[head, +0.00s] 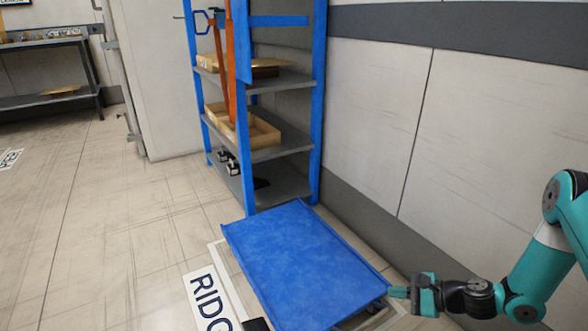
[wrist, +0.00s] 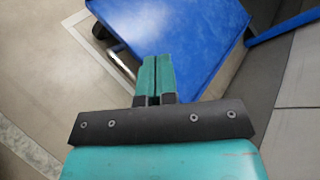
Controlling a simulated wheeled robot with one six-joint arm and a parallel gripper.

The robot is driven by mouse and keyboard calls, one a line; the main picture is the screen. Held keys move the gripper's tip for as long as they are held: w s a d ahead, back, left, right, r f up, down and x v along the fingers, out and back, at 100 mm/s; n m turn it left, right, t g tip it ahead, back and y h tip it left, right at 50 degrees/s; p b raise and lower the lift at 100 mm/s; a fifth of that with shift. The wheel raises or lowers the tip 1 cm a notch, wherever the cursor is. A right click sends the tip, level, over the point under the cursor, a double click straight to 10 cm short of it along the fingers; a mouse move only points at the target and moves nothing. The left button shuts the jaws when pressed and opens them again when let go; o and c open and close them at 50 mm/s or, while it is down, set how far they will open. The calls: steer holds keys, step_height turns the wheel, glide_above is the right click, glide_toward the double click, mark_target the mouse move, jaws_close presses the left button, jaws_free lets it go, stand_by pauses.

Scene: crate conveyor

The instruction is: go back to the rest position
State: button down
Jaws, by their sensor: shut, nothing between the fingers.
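My gripper (head: 402,293) is at the lower right of the head view, beside the near right corner of a blue flat platform. In the wrist view my gripper (wrist: 156,62) has its two green fingers together with nothing between them. The fingertips overlap the platform's edge in that view; I cannot tell the height between them. My teal arm comes in from the right side of the head view.
The blue platform (head: 300,265) stands low on the floor, also in the wrist view (wrist: 185,25). Behind it is a blue shelf rack (head: 318,100) with boxes (head: 262,133). A wall (head: 430,150) runs along the right. The tiled floor (head: 110,230) at left is clear.

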steer(key=s+a+r+n+g+h+p, duration=0.15)
steer(key=a+r+n, duration=0.3)
steer(key=r, duration=0.45)
steer(key=s+a+r+n+g+h+b, duration=0.1)
steer(key=s+a+r+n+g, duration=0.2)
steer(key=r+n, duration=0.35)
steer(key=s+a+r+n+g+h+p, duration=0.1)
steer(key=s+a+r+n+g, duration=0.2)
steer(key=r, duration=0.7)
steer(key=s+r+n+t+h+p, duration=0.1)
steer(key=s+r+n+h, duration=0.1)
steer(key=s+r+n, duration=0.55)
steer(key=s+r+n+h+p, duration=0.15)
steer(key=s+r, duration=0.35)
steer(key=s, duration=0.5)
step_height(320, 180, up, 38)
steer(key=p, duration=3.6)
steer(key=shift+w+f+p, duration=0.15)
steer(key=shift+w+p, duration=0.1)
steer(key=shift+p, duration=0.15)
steer(key=shift+a, duration=0.1)
